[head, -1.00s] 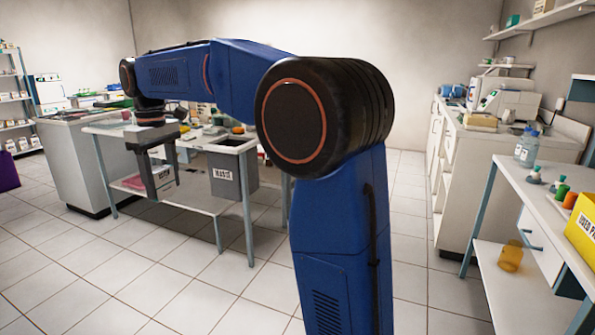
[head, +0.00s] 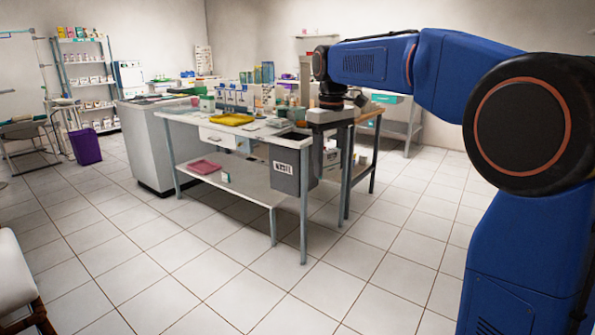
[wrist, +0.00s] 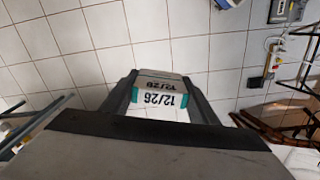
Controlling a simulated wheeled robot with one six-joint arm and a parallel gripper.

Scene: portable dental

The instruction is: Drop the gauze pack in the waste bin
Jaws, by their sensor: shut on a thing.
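My gripper (head: 331,165) hangs from my blue arm in the head view. In the wrist view its two dark fingers (wrist: 158,92) are shut on the gauze pack (wrist: 160,76), a white pack with teal edges and a "12/26" print. Tiled floor shows beyond the pack. The waste bin (head: 290,174) is a grey box with a white label, at the front right corner of the white table. In the head view my gripper appears just right of the bin and partly overlaps it. I cannot tell their distance in depth.
The white table (head: 200,120) carries a yellow tray (head: 232,119) and has a lower shelf with a pink tray (head: 204,167). A wooden-topped table stands behind my gripper. A purple bin (head: 85,146) stands at the left. The tiled floor (head: 220,270) in front is clear.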

